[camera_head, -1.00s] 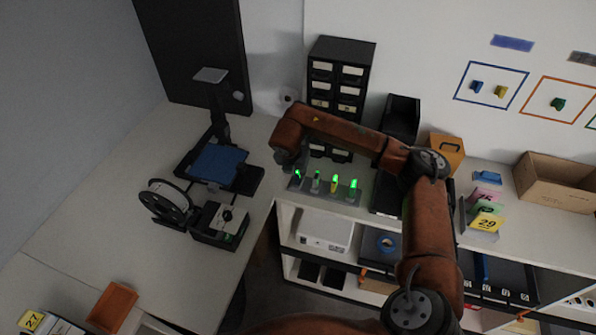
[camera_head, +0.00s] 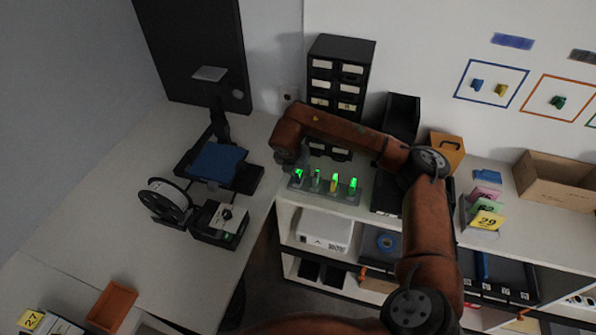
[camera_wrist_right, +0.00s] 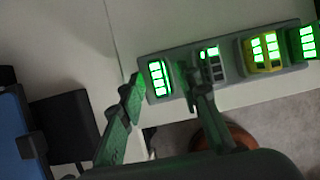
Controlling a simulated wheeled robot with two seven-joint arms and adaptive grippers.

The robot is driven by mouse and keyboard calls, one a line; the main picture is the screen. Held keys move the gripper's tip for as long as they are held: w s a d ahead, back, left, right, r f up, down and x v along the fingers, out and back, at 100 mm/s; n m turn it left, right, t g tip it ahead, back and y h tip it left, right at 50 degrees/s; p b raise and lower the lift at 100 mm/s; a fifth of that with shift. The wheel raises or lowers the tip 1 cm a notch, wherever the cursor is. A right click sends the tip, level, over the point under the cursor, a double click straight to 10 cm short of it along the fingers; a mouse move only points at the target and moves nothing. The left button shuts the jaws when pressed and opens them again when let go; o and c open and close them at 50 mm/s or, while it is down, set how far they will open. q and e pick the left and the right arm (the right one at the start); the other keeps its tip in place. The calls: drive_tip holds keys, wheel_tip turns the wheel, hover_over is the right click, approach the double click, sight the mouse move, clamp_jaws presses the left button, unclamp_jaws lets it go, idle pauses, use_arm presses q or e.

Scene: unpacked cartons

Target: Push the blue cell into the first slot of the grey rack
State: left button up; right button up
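The grey rack (camera_head: 325,194) stands on the shelf top, with several cells upright in a row. The blue cell (camera_head: 298,180) is in the leftmost slot, with a green light on top. In the right wrist view its end shows lit green bars (camera_wrist_right: 158,78), level with the other cells as far as I can tell. My right gripper (camera_wrist_right: 167,84) is open, with one finger on each side of that cell and apart from it. In the head view the right gripper (camera_head: 292,160) is just above the rack's left end, its fingers hardly visible. My left gripper is out of view.
A second cell (camera_head: 317,181), a yellow cell (camera_head: 335,182) and a green-lit cell (camera_head: 353,186) stand close beside. Black drawers (camera_head: 340,75) rise behind. A printer with a blue plate (camera_head: 216,161) stands left; a black tray (camera_head: 388,196) sits right.

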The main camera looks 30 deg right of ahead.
drive_tip(key=v, duration=1.2)
idle(1.1)
